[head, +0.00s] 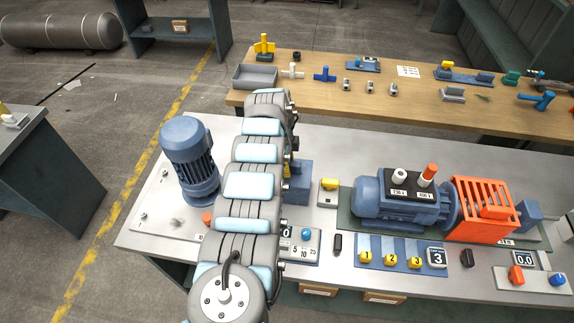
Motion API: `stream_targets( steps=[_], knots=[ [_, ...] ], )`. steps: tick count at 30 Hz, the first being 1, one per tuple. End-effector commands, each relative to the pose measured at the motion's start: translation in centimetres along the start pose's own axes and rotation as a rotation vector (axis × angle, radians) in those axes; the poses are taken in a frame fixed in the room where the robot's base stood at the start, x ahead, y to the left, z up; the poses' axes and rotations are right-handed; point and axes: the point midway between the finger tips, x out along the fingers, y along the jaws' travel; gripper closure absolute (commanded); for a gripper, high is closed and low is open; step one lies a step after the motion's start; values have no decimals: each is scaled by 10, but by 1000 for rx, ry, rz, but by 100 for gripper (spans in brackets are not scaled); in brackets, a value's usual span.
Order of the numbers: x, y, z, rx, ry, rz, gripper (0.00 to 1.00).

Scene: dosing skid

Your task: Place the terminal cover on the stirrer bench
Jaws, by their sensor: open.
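My arm reaches up the middle of the head view and bends down at its far end. My gripper (292,147) shows only as a small dark part at the arm's right edge; it is open, and its fingertips are mostly hidden by the arm. No part is clearly marked as the terminal cover; a small grey channel-shaped piece (453,94) on the wooden table could be it, but I cannot tell. The metal-topped bench (330,143) in front carries an upright blue motor (189,160) and a lying blue motor (400,197); I cannot confirm it is the stirrer bench.
An orange guard (485,208) stands beside the lying motor. A blue panel with yellow knobs (390,254) is at the front. The wooden table (330,114) behind holds a grey tray (255,77) and several small fittings. A yellow floor line (120,210) runs at left.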

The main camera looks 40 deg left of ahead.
Motion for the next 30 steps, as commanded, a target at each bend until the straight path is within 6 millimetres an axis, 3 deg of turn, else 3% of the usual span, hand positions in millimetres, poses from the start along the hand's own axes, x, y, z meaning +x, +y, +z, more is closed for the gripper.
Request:
stream_targets(
  steps=[14,30],
  knots=[
    [-35,0,0,0,0,-2,57],
    [-113,-1,0,0,1,-2,57]
  ],
)
